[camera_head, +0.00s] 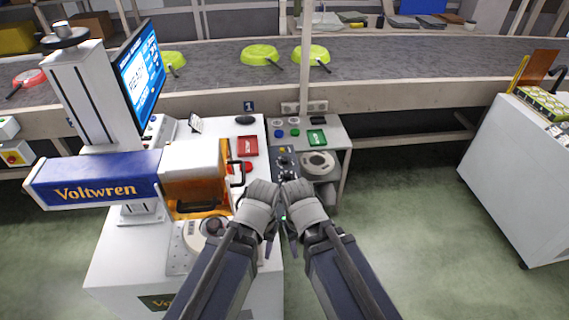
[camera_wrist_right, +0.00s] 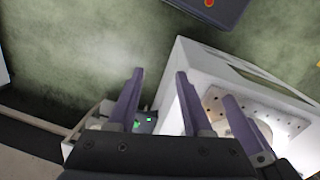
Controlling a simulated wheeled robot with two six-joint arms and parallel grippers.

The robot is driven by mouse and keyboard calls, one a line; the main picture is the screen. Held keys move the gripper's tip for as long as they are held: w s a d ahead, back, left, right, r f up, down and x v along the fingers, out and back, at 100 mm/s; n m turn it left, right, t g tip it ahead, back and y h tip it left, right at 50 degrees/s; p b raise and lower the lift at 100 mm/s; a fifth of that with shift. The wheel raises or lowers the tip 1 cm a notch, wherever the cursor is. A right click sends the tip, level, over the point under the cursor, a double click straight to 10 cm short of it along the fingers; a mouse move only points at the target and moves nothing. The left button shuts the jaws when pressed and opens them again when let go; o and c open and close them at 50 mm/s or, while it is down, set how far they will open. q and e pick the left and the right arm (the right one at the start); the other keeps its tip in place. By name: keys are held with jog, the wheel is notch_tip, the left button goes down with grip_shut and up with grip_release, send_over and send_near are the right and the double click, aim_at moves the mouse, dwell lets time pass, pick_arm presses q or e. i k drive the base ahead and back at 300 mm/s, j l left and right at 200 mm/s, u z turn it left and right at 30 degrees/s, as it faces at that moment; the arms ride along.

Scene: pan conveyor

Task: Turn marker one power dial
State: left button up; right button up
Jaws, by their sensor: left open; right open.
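Marker one is the white machine with the blue Voltwren head (camera_head: 95,185), at the left in the head view. A dark control box (camera_head: 284,153) with small knobs stands at its right edge; I cannot tell which knob is the power dial. The grippers partly hide the box's lower end. My left gripper (camera_head: 269,246) and right gripper (camera_head: 289,238) point down close together just in front of it, apart from the upper knobs. Both are open and look empty. In the right wrist view, my right gripper (camera_wrist_right: 158,73) has its purple fingers spread, with small green lights (camera_wrist_right: 148,120) behind them.
A screen (camera_head: 140,72) stands on marker one. The conveyor (camera_head: 400,62) behind carries green pans (camera_head: 259,54).

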aim_at(287, 175)
jog(key=i+l+u, duration=0.15)
jog(key=l, duration=0.2)
jog(key=i+l+u, duration=0.15)
jog(key=l, duration=0.2)
jog(key=i+l+u, duration=0.15)
jog(key=l, duration=0.2)
jog(key=l+u, duration=0.15)
jog(key=l, duration=0.2)
